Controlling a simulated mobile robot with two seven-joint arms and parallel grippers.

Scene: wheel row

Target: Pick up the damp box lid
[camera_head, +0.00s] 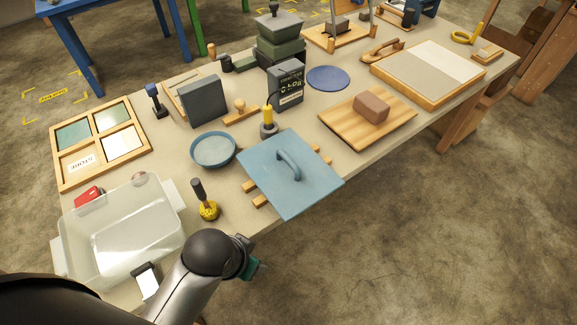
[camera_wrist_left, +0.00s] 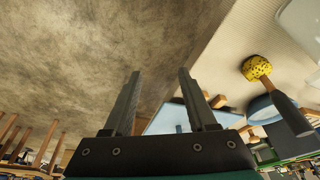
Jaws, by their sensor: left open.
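The damp box lid (camera_head: 265,170) is a flat blue-grey square with an arched handle (camera_head: 289,166) on top. It rests on wooden strips (camera_head: 256,195) near the table's front edge. In the left wrist view the lid (camera_wrist_left: 165,118) shows pale blue beyond my fingers and is partly hidden by them. My left gripper (camera_head: 254,266) is at the front edge, below and left of the lid and apart from it. Its two fingers (camera_wrist_left: 160,76) are spread and empty. My right gripper is in neither view.
A clear bin (camera_head: 169,226) sits at the left end. A yellow-handled tool (camera_head: 267,117) stands behind the lid, and a board with a clay block (camera_head: 371,107) lies right.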

